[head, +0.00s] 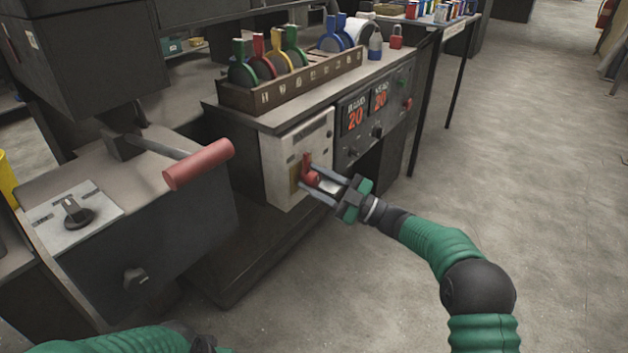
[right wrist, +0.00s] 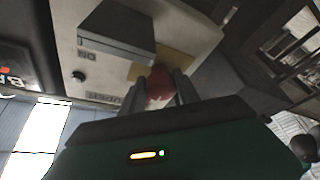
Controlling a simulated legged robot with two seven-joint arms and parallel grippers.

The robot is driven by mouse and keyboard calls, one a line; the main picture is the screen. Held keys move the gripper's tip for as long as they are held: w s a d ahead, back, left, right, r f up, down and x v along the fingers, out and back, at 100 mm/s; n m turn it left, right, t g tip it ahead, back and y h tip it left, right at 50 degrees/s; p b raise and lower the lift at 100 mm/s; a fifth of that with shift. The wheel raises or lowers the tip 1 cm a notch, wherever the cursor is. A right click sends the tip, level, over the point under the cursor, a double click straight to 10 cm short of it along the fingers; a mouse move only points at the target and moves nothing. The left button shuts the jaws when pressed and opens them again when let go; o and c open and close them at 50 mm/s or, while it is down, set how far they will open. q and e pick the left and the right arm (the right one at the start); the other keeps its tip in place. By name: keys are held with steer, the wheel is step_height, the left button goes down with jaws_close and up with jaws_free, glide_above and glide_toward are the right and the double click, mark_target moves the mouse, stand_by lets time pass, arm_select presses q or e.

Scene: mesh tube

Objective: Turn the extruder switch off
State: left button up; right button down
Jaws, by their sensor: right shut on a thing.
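The extruder switch is a red handle (head: 310,174) on a pale switch box (head: 283,150) set in the front of the dark console. My right gripper (head: 312,181) is at the box with its two fingers around the red handle, shut on it. In the right wrist view the red handle (right wrist: 159,84) sits between the fingers, in front of a yellowish plate (right wrist: 183,66). An "ON" marking shows near it on the box. The fingers hide part of the handle. My left arm shows at the bottom left edge, but its fingers cannot be made out.
A control panel (head: 372,118) with red digits is right of the box. A wooden rack (head: 262,97) of coloured round-headed items stands on top. A lever with a red grip (head: 198,164) juts out on the left. Open floor (head: 530,150) lies to the right.

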steer(key=shift+s+a+f+n, duration=0.1)
steer(key=shift+s+a+n, duration=0.05)
steer(key=shift+n, duration=0.25)
steer(key=c, duration=1.2)
jaws_free()
steer(key=shift+o, duration=1.3)
steer(key=shift+s, duration=0.1)
steer(key=p+v, duration=0.6)
steer(key=v, duration=1.1)
steer(key=shift+w, duration=0.2)
